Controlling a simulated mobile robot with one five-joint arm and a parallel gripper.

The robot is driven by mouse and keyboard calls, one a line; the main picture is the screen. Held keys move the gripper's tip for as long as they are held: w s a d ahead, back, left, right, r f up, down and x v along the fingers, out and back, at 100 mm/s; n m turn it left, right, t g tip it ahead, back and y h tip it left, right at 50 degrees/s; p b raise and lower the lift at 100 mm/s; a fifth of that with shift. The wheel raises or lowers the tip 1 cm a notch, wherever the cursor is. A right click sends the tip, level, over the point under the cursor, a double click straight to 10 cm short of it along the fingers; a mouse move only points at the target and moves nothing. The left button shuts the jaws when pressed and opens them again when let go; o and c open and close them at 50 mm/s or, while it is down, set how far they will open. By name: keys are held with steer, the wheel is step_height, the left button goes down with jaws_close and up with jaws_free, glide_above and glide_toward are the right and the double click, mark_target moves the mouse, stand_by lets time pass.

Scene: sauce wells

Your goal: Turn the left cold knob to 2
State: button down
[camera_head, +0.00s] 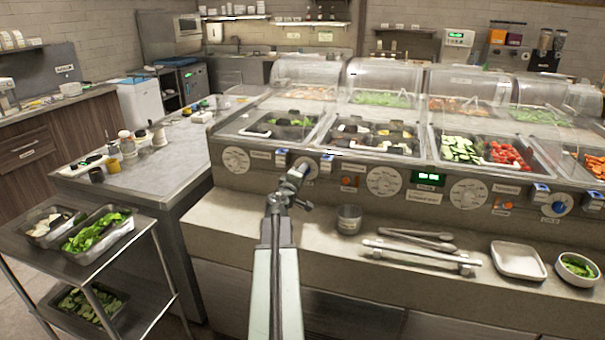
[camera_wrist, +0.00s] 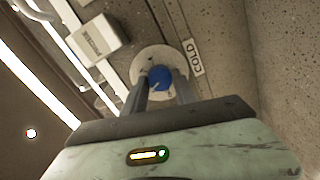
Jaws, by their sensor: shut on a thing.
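The left cold knob has a blue centre on a pale round dial. In the wrist view the blue knob (camera_wrist: 160,77) sits between my two fingers, with a COLD label beside the dial. In the head view its pale dial (camera_head: 311,167) shows on the counter's front panel, mostly hidden behind my gripper (camera_head: 298,173). My gripper is shut on the knob. The dial's numbers are too small or covered to read, so I cannot tell its setting.
Large white dials (camera_head: 385,181) and another blue knob (camera_head: 558,208) are on the same panel. Below, the ledge holds a metal cup (camera_head: 349,219), tongs (camera_head: 418,238), a rail (camera_head: 422,254), a white dish (camera_head: 518,260) and a bowl (camera_head: 578,270). A cart (camera_head: 140,262) stands at left.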

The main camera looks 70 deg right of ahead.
steer(key=m, duration=0.3)
steer(key=shift+s, duration=0.1)
steer(key=shift+m, duration=0.4)
steer(key=c, duration=1)
jaws_free()
steer(key=shift+a, duration=0.1)
steer(key=a, duration=0.7)
steer(key=shift+s+a+r+p, duration=0.2)
steer(key=shift+a+r+p, duration=0.05)
steer(key=shift+a+p, duration=0.05)
